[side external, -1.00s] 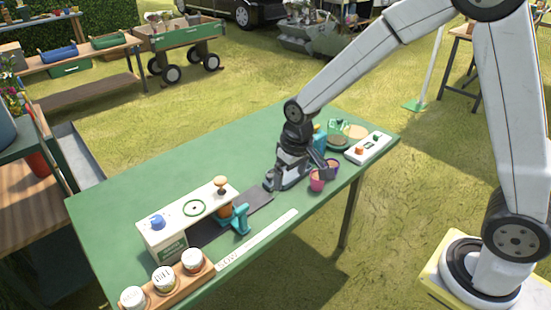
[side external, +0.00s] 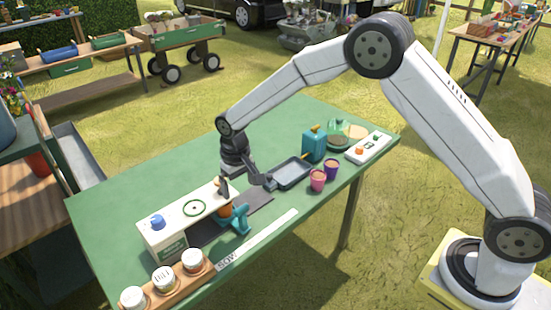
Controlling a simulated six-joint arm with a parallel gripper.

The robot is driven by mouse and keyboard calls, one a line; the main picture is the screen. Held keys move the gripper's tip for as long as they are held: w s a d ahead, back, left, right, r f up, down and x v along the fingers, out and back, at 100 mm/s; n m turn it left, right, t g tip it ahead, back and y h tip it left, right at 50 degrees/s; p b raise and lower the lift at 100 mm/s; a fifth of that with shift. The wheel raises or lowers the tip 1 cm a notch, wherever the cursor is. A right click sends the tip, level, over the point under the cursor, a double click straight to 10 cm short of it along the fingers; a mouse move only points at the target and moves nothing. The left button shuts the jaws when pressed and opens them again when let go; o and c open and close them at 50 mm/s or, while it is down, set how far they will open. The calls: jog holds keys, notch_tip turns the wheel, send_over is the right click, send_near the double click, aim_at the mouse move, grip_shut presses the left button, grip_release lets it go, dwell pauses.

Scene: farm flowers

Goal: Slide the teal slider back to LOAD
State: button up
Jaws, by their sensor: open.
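The teal slider (side external: 240,218) has an upright grip and stands at the right end of the white-topped station (side external: 178,222), on the dark track (side external: 260,203). An orange part (side external: 224,211) sits just behind it. My gripper (side external: 246,186) is open and empty, above and behind the slider. One finger is in front of the knob end of the station top, the other is to the right near the dark tray. Whether a finger touches anything is unclear. No LOAD mark can be read in this view.
A dark tray (side external: 291,173), pink cup (side external: 318,180), purple cup (side external: 332,169) and teal can (side external: 314,145) stand to the right. A white control box (side external: 368,147) is at the far right. Lidded jars (side external: 164,279) stand front left. The table's (side external: 130,200) back left is clear.

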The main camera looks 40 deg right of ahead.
aim_at(241, 207)
jog(key=shift+f, duration=3.85)
jog(key=shift+c, duration=0.2)
grip_shut()
